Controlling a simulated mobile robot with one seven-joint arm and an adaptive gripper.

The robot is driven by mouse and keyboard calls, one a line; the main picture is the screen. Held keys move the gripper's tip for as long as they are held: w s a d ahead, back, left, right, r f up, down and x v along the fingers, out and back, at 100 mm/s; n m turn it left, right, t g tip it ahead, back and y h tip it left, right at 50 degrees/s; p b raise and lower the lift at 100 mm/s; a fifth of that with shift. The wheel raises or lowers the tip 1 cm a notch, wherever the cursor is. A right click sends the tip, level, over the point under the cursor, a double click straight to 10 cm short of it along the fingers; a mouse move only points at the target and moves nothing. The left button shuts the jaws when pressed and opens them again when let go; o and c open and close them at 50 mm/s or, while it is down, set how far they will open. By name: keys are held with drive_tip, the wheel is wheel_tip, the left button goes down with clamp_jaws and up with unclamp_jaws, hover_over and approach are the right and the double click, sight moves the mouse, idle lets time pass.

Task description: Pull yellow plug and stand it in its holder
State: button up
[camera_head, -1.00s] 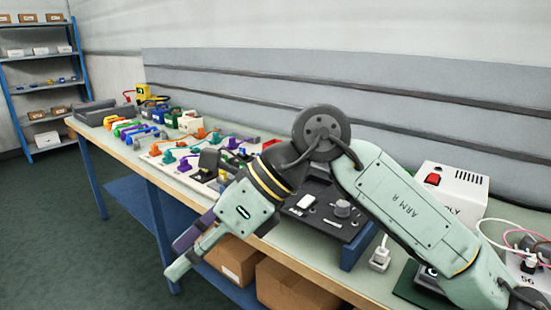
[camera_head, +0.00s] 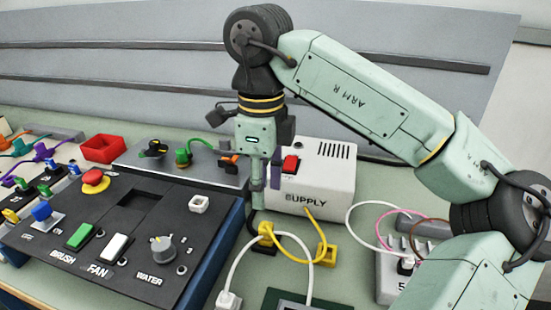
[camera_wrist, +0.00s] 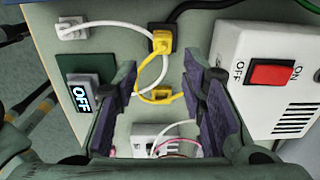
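A yellow plug-like piece (camera_head: 265,233) with a black base sits on the bench in front of the supply box; it also shows at the top middle of the wrist view (camera_wrist: 160,40). A second yellow piece (camera_head: 326,254) lies to its right, and shows lower in the wrist view (camera_wrist: 159,95). A yellow cable runs by both. I cannot tell which is the plug and which the holder. My gripper (camera_head: 261,203) points down just above the first yellow piece. Its fingers stand wide apart in the wrist view (camera_wrist: 163,80), with nothing between them at the tips.
The white supply box (camera_head: 322,180) with a red switch stands close right of my gripper. The black control panel (camera_head: 125,225) is at left. A white plug (camera_head: 228,301) and cable lie in front. An OFF display (camera_wrist: 82,95) shows in the wrist view. A power strip (camera_head: 393,270) is at right.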

sight(266, 226)
drive_tip(key=shift+w+d+f, duration=0.15)
drive_tip(key=shift+w+f, duration=0.1)
wheel_tip(266, 226, down, 8)
drive_tip(key=b, duration=0.7)
drive_tip(key=shift+s+f, duration=0.1)
drive_tip(key=shift+f, duration=0.15)
drive_tip(key=shift+r, duration=0.1)
drive_tip(key=shift+c, duration=0.6)
clamp_jaws()
idle(0.3)
drive_tip(key=shift+r+p, duration=1.85)
drive_tip(key=shift+r, duration=0.65)
